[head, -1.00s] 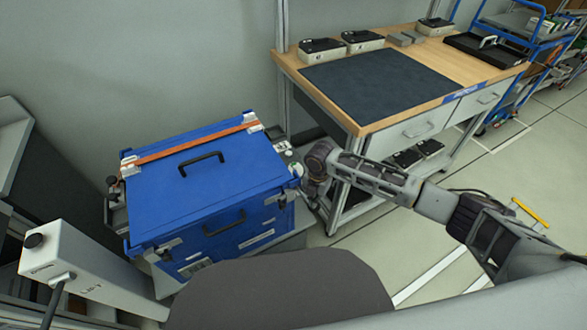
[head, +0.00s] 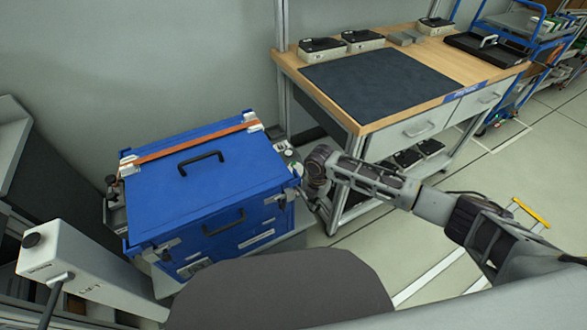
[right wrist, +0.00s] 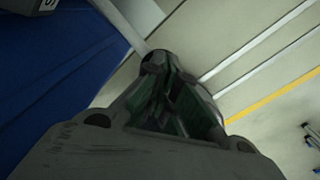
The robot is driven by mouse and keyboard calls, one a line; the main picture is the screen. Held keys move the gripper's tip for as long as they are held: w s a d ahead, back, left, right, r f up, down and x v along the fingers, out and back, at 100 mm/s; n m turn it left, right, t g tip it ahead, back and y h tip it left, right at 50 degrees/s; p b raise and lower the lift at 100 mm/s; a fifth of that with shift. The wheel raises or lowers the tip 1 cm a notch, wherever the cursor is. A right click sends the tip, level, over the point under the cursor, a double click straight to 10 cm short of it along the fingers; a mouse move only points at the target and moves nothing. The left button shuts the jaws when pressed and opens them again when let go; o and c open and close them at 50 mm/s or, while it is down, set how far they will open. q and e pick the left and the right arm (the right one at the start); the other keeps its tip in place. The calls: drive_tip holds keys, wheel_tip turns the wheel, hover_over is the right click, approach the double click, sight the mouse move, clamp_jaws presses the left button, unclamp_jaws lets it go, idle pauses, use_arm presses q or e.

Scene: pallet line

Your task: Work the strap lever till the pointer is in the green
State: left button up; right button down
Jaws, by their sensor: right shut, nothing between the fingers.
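A blue crate (head: 215,190) with black handles stands at the left in the head view. An orange strap (head: 190,145) runs across its lid. At the strap's right end, by the crate's corner, is a small grey strap tensioner (head: 283,148) with a pale round part. I cannot make out its lever or pointer. My right gripper (head: 308,190) is just right of the crate's right side, partly hidden by its own wrist. In the right wrist view my right gripper (right wrist: 185,95) is shut and empty, with the blue crate (right wrist: 60,80) to its left. My left gripper is out of view.
A workbench (head: 420,75) with a dark mat stands behind my right arm, with grey-black boxes on top. A blue cart (head: 520,50) is at the far right. The wall is close behind the crate.

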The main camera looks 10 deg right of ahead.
drive_tip(key=shift+f, duration=0.35)
drive_tip(key=shift+s+d+f, duration=0.1)
drive_tip(key=shift+s+f, duration=0.15)
drive_tip(key=shift+f, duration=0.65)
drive_tip(key=shift+s+d+f, duration=0.1)
drive_tip(key=shift+s+f, duration=0.05)
drive_tip(key=shift+f, duration=0.4)
